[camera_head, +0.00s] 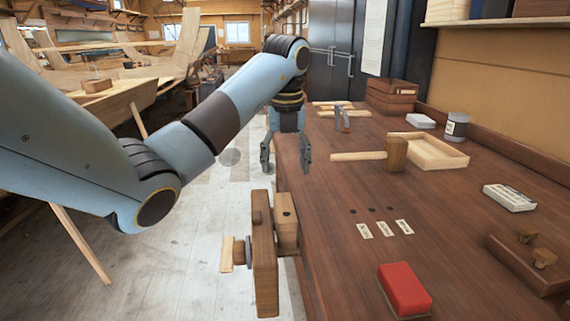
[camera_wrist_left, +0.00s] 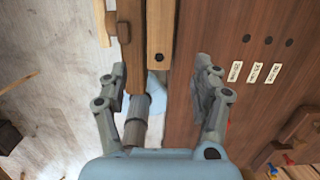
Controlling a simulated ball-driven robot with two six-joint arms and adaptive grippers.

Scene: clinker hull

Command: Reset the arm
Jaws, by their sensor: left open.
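My left arm reaches in from the left in the head view. Its left gripper (camera_head: 286,156) hangs fingers-down at the bench's near-left edge, open and empty. In the left wrist view the two fingers of the gripper (camera_wrist_left: 161,85) are spread apart with nothing held between them. Below and between them show the wooden vise jaws (camera_wrist_left: 160,35) and the bench edge. My right gripper is in neither view.
The wooden bench (camera_head: 345,230) carries a mallet (camera_head: 396,154), a shallow wooden tray (camera_head: 436,150), a jar (camera_head: 456,128), a red block (camera_head: 405,290) and small labels (camera_head: 384,229). A wooden vise (camera_head: 264,255) juts from its left side. Floor (camera_head: 190,270) lies clear left of it.

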